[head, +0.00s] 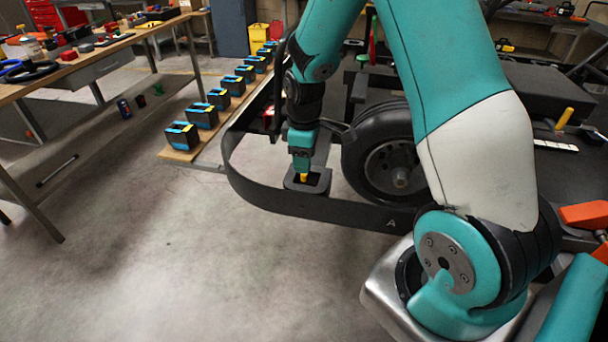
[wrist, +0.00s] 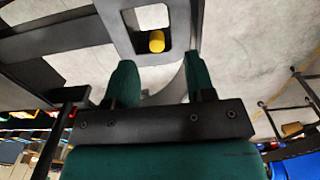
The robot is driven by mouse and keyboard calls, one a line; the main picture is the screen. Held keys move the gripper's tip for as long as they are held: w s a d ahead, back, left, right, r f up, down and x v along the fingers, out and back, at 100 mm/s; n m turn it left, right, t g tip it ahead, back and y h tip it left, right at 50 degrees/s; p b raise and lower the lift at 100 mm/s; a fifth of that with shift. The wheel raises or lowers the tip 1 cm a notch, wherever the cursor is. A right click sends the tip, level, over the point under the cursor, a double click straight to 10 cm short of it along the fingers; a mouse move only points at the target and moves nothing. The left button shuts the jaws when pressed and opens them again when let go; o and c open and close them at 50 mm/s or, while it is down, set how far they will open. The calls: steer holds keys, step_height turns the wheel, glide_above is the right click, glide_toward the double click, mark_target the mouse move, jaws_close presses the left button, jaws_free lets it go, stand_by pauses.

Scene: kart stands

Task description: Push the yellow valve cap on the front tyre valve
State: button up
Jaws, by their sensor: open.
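The yellow valve cap (wrist: 156,41) shows in the wrist view just past my fingertips, in the opening of a dark square holder (wrist: 120,22). My gripper (wrist: 160,62) is open, with one finger on each side of the cap's line and a gap to it in the picture. In the head view my gripper (head: 302,166) points down over the holder (head: 318,186), and the yellow cap (head: 303,177) shows at its tip. I cannot tell whether the fingers touch the cap. The front tyre (head: 385,150) stands right of my gripper; its valve is not discernible.
A black kart bumper (head: 340,208) curves around the holder. Several black-and-blue boxes (head: 202,115) stand on a low board (head: 172,154) behind left. A workbench (head: 95,52) with tools is at the left. The floor in front is clear.

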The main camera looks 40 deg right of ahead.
mark_target(304, 176)
step_height(304, 176, down, 5)
steer(key=shift+w+d+p, duration=0.1)
steer(key=shift+w+p, duration=0.05)
steer(key=shift+p, duration=0.35)
jaws_close()
steer(key=shift+r, duration=0.1)
